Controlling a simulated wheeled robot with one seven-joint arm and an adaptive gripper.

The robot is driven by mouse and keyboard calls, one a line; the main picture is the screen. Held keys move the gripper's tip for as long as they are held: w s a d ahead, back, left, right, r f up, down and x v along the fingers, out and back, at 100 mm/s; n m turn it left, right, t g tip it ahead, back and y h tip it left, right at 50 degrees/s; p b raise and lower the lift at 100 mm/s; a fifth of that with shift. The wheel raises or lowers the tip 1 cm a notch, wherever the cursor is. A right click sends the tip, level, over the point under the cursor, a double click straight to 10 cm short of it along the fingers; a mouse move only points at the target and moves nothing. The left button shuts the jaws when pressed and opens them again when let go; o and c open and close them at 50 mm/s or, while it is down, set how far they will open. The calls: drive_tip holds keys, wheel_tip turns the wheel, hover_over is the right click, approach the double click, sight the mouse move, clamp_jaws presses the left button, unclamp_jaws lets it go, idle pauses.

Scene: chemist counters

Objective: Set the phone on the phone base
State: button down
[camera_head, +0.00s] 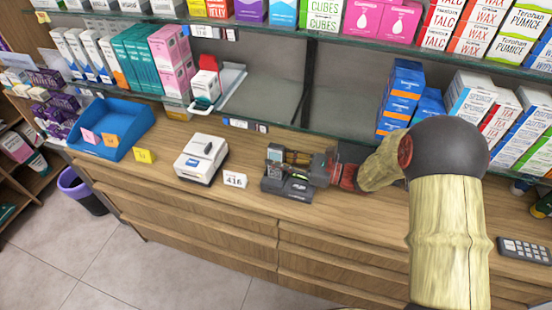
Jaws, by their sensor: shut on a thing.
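The phone base (287,188) is a low dark block on the wooden counter, a little left of my gripper. My gripper (292,168) reaches in from the right, low over the base, its fingers pointing left. It is shut on what looks like the phone (275,154), a small dark grey piece above the back of the base. The fingers and the phone are small and overlap here. I cannot tell whether the phone touches the base.
A white card terminal (201,158) and a "416" card (235,181) stand left of the base. A blue tray (110,128) is farther left. Glass shelves with boxes (400,95) rise behind. A calculator (524,249) lies at the right. The counter's front strip is clear.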

drive_tip(key=shift+f, duration=0.45)
drive_tip(key=c, duration=2)
unclamp_jaws()
drive_tip(key=shift+o, duration=0.2)
drive_tip(key=shift+p+v, duration=0.85)
drive_tip(key=shift+v, duration=4.65)
